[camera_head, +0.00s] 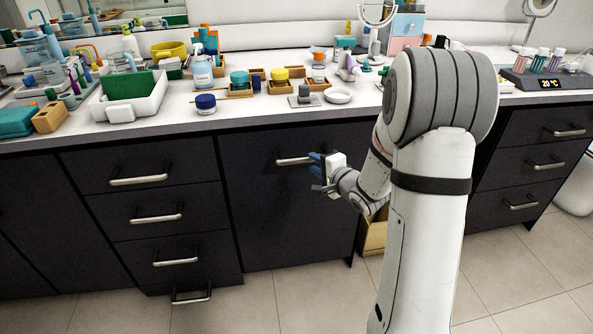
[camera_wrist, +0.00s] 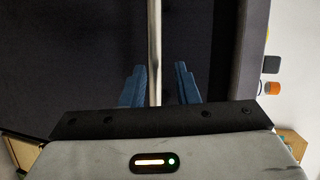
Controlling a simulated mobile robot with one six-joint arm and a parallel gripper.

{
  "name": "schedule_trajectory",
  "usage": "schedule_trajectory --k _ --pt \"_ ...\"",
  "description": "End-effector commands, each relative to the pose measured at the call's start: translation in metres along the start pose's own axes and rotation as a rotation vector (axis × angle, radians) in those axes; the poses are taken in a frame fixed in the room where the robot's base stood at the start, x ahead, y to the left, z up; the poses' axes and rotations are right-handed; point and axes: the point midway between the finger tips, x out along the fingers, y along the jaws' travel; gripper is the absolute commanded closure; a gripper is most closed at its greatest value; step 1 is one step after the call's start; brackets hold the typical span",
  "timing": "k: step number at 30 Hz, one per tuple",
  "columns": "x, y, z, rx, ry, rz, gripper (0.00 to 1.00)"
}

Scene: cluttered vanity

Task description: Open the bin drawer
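The large dark drawer front (camera_head: 285,215), which looks like the bin drawer, is flush with the cabinet. Its silver bar handle (camera_head: 294,160) runs level near the top in the head view. My gripper (camera_head: 316,172) is at the right end of this handle. In the wrist view the handle (camera_wrist: 154,45) runs upright between the blue fingers of my gripper (camera_wrist: 160,85). The fingers are open, one on each side of the bar. The left finger is very close to the bar; I cannot tell if it touches. A clear gap separates the right finger from the bar.
A stack of smaller drawers (camera_head: 155,218) with silver handles is to the left, and another (camera_head: 535,160) is to the right. The white countertop (camera_head: 235,112) above is cluttered with bottles and jars. A wooden box (camera_head: 374,236) is behind my arm. The tiled floor (camera_head: 310,300) in front is clear.

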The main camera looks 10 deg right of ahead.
Motion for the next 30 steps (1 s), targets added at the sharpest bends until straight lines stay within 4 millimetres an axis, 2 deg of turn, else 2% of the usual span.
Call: schedule_trajectory --k 1,7,18,23,30 --pt "0.003 0.009 0.001 0.031 -0.017 -0.017 0.72" --pt "0.018 0.010 0.003 0.073 -0.042 -0.043 0.72" --pt "0.073 0.007 0.005 0.070 -0.041 -0.042 0.72" --pt "0.082 0.006 0.005 0.071 -0.039 -0.041 0.72" --pt "0.082 0.005 0.005 0.071 -0.038 -0.041 0.72"
